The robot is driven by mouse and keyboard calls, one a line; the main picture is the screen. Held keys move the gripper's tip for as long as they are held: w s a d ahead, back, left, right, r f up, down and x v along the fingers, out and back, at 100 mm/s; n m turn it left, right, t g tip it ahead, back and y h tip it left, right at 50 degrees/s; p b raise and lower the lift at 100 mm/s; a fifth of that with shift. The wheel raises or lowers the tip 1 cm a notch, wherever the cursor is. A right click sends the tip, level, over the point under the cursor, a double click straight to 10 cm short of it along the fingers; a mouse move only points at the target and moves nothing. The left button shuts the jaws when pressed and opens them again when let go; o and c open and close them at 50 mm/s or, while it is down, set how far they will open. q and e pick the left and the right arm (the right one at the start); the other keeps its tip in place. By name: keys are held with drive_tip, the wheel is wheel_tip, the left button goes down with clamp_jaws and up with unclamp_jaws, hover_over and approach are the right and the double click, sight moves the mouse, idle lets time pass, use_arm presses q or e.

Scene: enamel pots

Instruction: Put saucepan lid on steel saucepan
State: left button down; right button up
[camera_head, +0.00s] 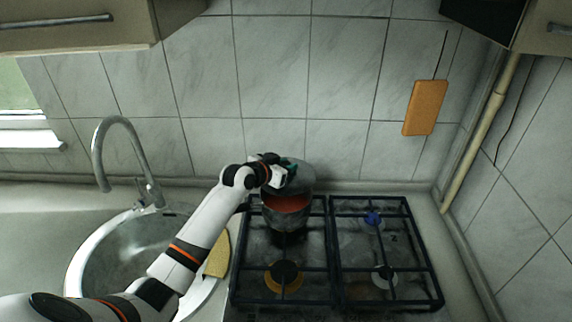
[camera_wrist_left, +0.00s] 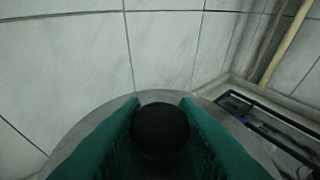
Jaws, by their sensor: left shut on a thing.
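The steel saucepan (camera_head: 287,219) stands on the back left burner of the hob, with red contents showing inside. My left gripper (camera_head: 289,170) is over the back of the pan, shut on the black knob (camera_wrist_left: 160,131) of the saucepan lid. The grey lid (camera_head: 300,183) hangs above the pan's far part, with the red contents visible below its near edge. In the wrist view the green fingers sit on either side of the knob, and the lid's rim (camera_wrist_left: 160,96) shows behind it. My right gripper is not in view.
The hob (camera_head: 335,255) has black grates and free burners in front and to the right. A round steel sink (camera_head: 130,250) with a tall faucet (camera_head: 120,120) is on the left, with a yellow sponge-like thing (camera_head: 217,258) beside it. The tiled wall is close behind the pan.

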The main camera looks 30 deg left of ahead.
sight(269, 189)
use_arm(q)
wheel_tip(269, 189, down, 7)
drive_tip(key=b, duration=0.4)
drive_tip(key=shift+r+b, duration=0.2)
drive_tip(key=shift+b, duration=0.1)
drive_tip(key=c, duration=1)
unclamp_jaws()
drive_tip(key=shift+s+d+f, duration=0.1)
drive_tip(key=shift+f, duration=0.05)
drive_tip(key=shift+c, duration=0.2)
drive_tip(key=b+v, duration=0.1)
drive_tip(key=v, duration=0.4)
drive_tip(key=b+v, duration=0.1)
drive_tip(key=v, duration=0.5)
drive_tip(key=shift+r+b, duration=0.2)
drive_tip(key=shift+b, duration=0.15)
drive_tip(key=shift+s+r, duration=0.3)
drive_tip(key=shift+s, duration=0.1)
